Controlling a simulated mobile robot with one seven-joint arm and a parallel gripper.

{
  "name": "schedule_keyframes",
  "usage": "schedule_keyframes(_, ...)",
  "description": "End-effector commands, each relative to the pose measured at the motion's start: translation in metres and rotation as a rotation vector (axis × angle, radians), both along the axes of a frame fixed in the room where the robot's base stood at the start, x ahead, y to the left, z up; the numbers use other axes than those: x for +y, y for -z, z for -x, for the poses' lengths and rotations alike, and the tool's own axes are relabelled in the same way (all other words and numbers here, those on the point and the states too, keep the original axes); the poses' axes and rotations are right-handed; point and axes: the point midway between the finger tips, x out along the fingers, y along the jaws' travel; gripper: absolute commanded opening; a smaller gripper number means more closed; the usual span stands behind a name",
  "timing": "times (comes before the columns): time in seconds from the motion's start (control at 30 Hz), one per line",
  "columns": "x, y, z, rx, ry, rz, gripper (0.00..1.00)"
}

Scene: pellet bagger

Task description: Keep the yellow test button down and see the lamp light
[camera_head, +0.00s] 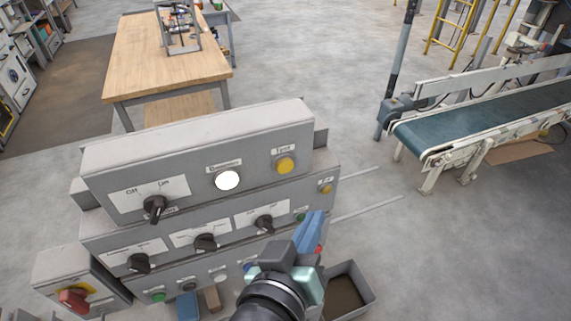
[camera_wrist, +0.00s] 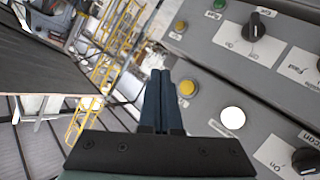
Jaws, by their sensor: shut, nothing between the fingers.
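The yellow test button (camera_head: 285,166) is at the right end of the grey top panel, under a "Test" label. The lamp (camera_head: 227,181) is left of it and shows an even, bright white, as if lit. My gripper (camera_head: 314,216) is shut and empty, in front of the panels, below and right of the test button in the head view. In the wrist view, my blue fingertips (camera_wrist: 160,74) appear just left of the test button (camera_wrist: 187,88), with the white lamp (camera_wrist: 233,117) beyond it. I see no contact with the button.
An Off/On knob (camera_head: 154,208) is on the same panel. Lower panels carry several knobs and small buttons, including another yellow button (camera_head: 326,188). A red switch (camera_head: 74,299) is at lower left. A grey bin (camera_head: 365,280) stands at lower right. A conveyor (camera_head: 470,125) is farther right.

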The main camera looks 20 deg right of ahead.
Motion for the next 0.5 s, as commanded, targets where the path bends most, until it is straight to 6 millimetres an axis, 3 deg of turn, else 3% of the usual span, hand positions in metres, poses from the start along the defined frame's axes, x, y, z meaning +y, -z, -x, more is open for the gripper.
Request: schedule_keyframes(0.5,0.002,-0.001,-0.067,-0.002,0.001,0.0,0.0)
